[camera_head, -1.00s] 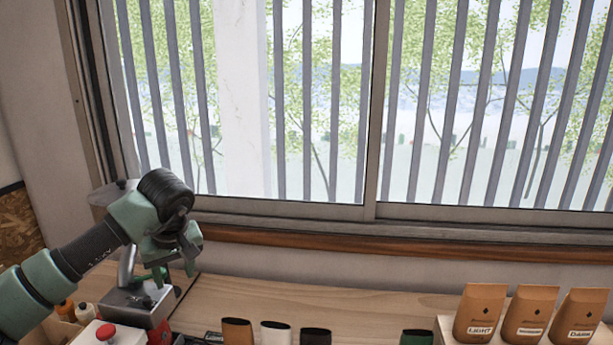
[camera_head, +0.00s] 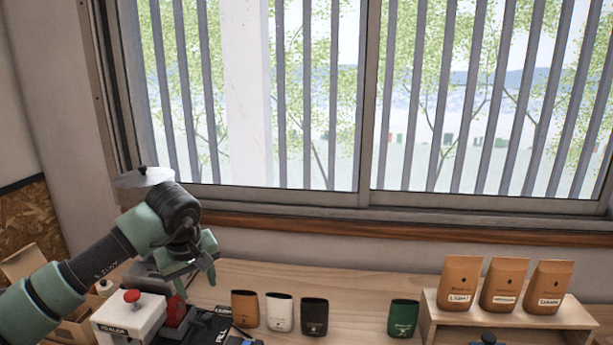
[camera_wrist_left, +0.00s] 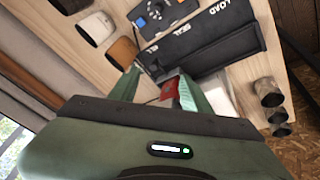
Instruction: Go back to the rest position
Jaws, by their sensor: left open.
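My left gripper (camera_head: 197,273) hangs above the left part of the wooden counter, in front of the window, with its green fingers pointing down. Its two fingers are apart and I see nothing held between them. In the left wrist view the spread fingers (camera_wrist_left: 160,88) frame a small red part (camera_wrist_left: 170,90) of the equipment below. I see no right gripper in either view.
A white machine with a red button (camera_head: 132,296) stands at the left, close to my left arm. Brown, white, black and green open bags (camera_head: 245,308) stand on the counter (camera_head: 350,295). Filled brown bags (camera_head: 505,285) stand on a wooden riser (camera_head: 450,318) at right.

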